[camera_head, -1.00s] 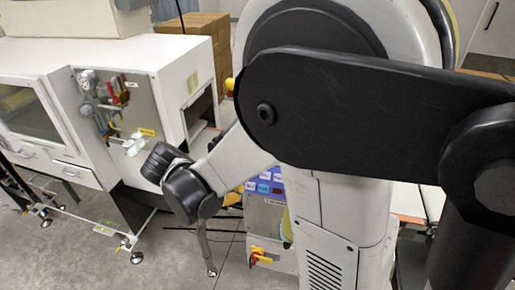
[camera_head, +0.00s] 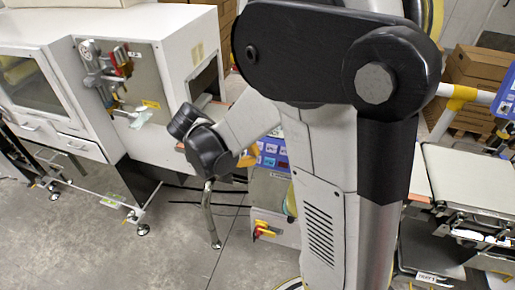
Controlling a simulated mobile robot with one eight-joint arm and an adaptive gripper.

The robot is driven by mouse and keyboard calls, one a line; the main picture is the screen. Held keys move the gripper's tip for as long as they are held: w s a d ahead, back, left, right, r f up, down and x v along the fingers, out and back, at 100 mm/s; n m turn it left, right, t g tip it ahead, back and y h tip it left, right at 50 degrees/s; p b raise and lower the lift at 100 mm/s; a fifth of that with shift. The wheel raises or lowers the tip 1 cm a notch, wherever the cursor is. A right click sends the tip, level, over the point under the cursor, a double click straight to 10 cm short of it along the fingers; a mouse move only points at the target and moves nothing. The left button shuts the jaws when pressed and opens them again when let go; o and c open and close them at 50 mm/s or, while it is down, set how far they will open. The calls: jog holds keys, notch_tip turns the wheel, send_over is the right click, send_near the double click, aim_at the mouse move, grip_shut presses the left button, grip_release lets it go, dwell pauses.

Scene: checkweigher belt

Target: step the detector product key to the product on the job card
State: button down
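A blue panel with small pale and coloured keys (camera_head: 270,153) shows on the grey cabinet (camera_head: 270,190) in the middle, behind my arm. My arm covers part of it, and its labels are too small to read. I cannot pick out a job card. My arm reaches down across the middle, and its black wrist parts are just left of the key panel. The fingers of my gripper do not show.
A white machine (camera_head: 165,50) with a red-handled valve plate (camera_head: 122,75) stands at the left. A red and yellow switch (camera_head: 263,230) is low on the cabinet. A belt conveyor (camera_head: 468,178) is at the right, with cardboard boxes (camera_head: 475,75) behind. Grey floor (camera_head: 90,240) is open at the front left.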

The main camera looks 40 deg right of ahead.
aim_at(262, 154)
jog(key=shift+w+d+f+b, duration=0.4)
jog(key=shift+w+d, duration=0.1)
jog(key=shift+d, duration=0.15)
jog(key=shift+w+d+f+b, duration=0.25)
jog(key=shift+w+d+f, duration=0.15)
jog(key=shift+w+d, duration=0.15)
jog(key=shift+d+f, duration=0.1)
jog(key=shift+d, duration=0.05)
dwell(0.6)
jog(key=shift+w+d+f+b, duration=0.1)
jog(key=shift+w+d+b, duration=0.1)
jog(key=shift+b, duration=0.1)
jog(key=shift+w+d+f, duration=0.2)
jog(key=shift+d, duration=0.1)
dwell(0.7)
jog(key=shift+a+r, duration=0.1)
jog(key=shift+s+a+r, duration=0.3)
jog(key=shift+s+a, duration=0.2)
dwell(0.4)
jog(key=shift+s+a+r+p, duration=0.4)
jog(key=shift+s+a+r, duration=0.25)
jog(key=shift+a, duration=0.25)
jog(key=shift+s+a+r+p, duration=0.4)
jog(key=shift+s+a+r, duration=0.1)
jog(key=shift+s+a, duration=0.3)
jog(key=shift+w+a, duration=0.1)
